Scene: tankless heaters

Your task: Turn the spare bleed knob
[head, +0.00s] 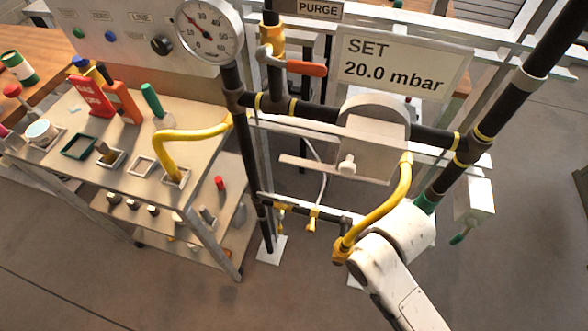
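Two small brass fittings sit on the low dark pipe: a left one (280,213) and a right one (312,218). A third brass fitting (343,249) is at the lower end of a yellow hose (388,213). A pale knob (347,165) stands on the front of the grey regulator body (372,145). No label shows which of these is the spare bleed knob. My white arm comes in from the lower right, and its wrist is close to the third fitting in the picture. My gripper's fingers are hidden behind the wrist, so I cannot see what they touch.
A sign (403,66) reads "SET 20.0 mbar", near a round gauge (208,28). An orange-handled valve (305,68) is on the upper pipe. A cart (120,178) with bottles and trays stands left. Vertical pipes flank the fittings; floor is clear in front.

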